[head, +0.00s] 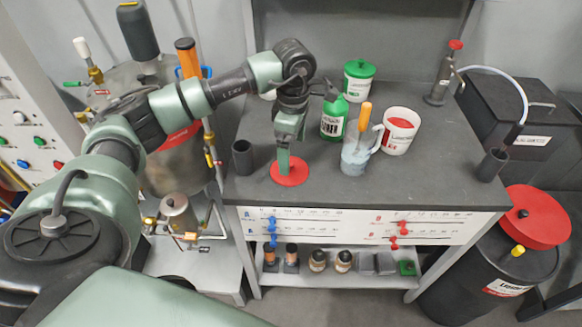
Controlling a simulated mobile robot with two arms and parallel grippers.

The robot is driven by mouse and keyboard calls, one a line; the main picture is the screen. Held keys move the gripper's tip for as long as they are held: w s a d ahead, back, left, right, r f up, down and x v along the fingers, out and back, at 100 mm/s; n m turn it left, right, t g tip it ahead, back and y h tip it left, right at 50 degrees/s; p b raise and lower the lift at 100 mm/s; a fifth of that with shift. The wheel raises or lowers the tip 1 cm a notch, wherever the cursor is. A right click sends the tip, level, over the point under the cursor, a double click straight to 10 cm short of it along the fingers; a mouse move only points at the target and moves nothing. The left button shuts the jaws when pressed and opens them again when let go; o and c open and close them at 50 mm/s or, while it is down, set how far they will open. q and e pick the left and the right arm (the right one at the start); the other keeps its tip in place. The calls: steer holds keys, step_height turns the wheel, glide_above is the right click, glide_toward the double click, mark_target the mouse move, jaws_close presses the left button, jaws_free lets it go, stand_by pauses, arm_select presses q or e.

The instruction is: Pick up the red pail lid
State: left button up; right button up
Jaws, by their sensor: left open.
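The red pail lid (297,175) is a flat red disc lying on the dark bench top, near its front edge. My left gripper (284,166) points straight down over the lid, its fingers open and covering part of the lid's middle. I cannot tell whether the fingers touch the lid. A white pail (399,138) with red contents stands without a lid to the right. My right gripper is not in view.
A green-lidded tub (358,83), a green bottle (333,118) and a cup with an orange-handled tool (356,155) stand right of the lid. A dark cylinder (242,157) stands left of it. A red disc (537,217) lies on a black drum at the right.

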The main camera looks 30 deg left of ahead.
mark_target(292, 164)
arm_select(q)
step_height(292, 164, down, 6)
steer(key=shift+w+a+r+p, duration=0.1)
steer(key=shift+r+p, duration=0.15)
steer(key=shift+p, duration=0.75)
steer(key=shift+f, duration=0.3)
steer(key=c, duration=1.1)
steer(key=shift+o, duration=0.2)
steer(key=shift+r, duration=0.1)
